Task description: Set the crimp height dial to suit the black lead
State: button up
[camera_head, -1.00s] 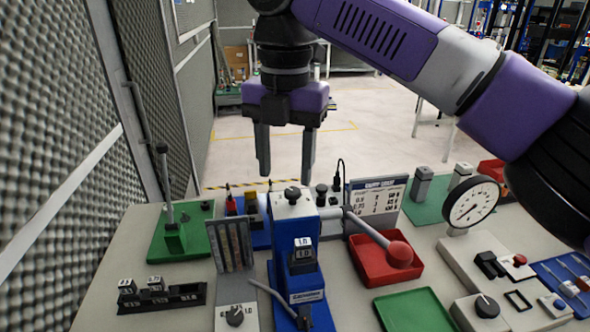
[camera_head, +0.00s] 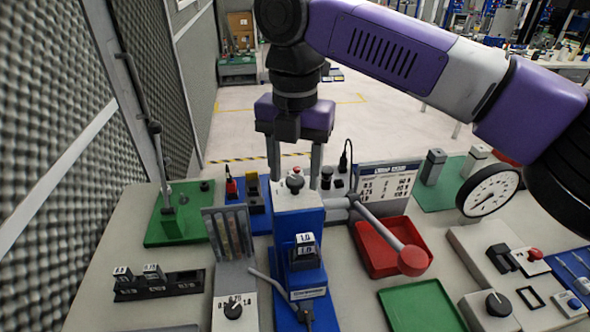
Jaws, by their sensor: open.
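My gripper (camera_head: 295,180) is open and empty, pointing down at the top of the blue crimp press (camera_head: 300,222). Its fingers show left and right of the dark knob (camera_head: 295,182) on the press's pale top. I cannot tell whether they touch it. A second dark dial (camera_head: 234,310) with a white printed scale sits at the lower left, in front of a grey rack of coloured leads (camera_head: 230,233). Which of the two is the crimp height dial is not readable. A printed chart (camera_head: 388,183) stands behind right.
The press's red-ended lever (camera_head: 412,260) reaches over a red tray (camera_head: 372,262). A round gauge (camera_head: 489,191) stands at right, a green tray (camera_head: 420,306) at front. A green stand with a tall post (camera_head: 167,205) and a black block holder (camera_head: 160,286) are at left.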

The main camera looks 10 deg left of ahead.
jog(key=shift+f, duration=0.25)
jog(key=shift+c, duration=0.2)
grip_shut()
jog(key=shift+r+p, duration=0.1)
jog(key=shift+p, duration=0.2)
